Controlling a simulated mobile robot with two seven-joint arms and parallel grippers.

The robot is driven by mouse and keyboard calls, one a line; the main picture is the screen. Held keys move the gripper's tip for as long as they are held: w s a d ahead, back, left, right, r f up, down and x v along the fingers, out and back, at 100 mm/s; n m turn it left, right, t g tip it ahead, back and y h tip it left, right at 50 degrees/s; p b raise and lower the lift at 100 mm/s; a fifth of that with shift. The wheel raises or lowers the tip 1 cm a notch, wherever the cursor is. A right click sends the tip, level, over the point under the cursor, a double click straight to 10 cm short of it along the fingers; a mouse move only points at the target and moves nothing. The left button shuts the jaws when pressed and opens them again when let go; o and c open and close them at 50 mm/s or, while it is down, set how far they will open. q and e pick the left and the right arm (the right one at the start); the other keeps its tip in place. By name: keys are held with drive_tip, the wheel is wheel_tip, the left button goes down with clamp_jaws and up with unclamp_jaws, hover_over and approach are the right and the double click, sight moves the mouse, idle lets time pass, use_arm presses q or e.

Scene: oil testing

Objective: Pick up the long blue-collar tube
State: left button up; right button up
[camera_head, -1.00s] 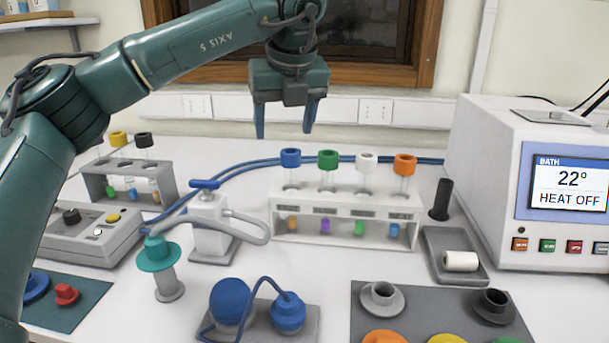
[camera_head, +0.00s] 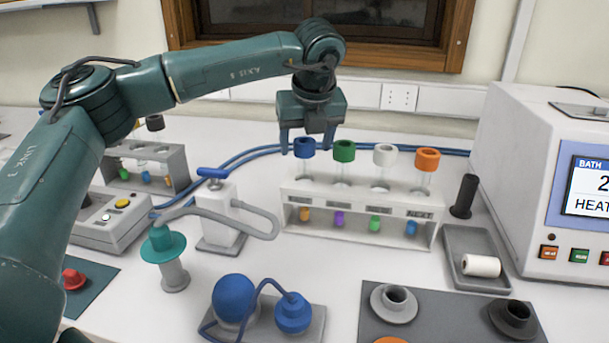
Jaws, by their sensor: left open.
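The blue-collar tube (camera_head: 304,148) stands upright at the left end of a white rack (camera_head: 290,212), with clear glass showing below its collar. My left gripper (camera_head: 306,146) is over that end of the rack, pointing down, open and empty. Its two fingers appear to either side of the blue collar in the picture. I cannot tell whether they are around it or a little behind it. My right gripper is not in view.
Green (camera_head: 344,151), white (camera_head: 384,154) and orange (camera_head: 427,159) collared tubes stand in the same rack. A white valve block (camera_head: 220,225) with a blue handle and a grey hose is to the left. A white bath unit (camera_head: 510,150) stands at right.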

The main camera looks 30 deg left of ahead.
sight(303, 155)
use_arm(q)
drive_tip(key=x, duration=0.4)
drive_tip(key=shift+a+p, duration=0.1)
drive_tip(key=shift+p, duration=0.2)
drive_tip(key=shift+c, duration=0.5)
drive_tip(key=c, duration=1)
drive_tip(key=shift+r, duration=0.1)
wheel_tip(303, 155, up, 18)
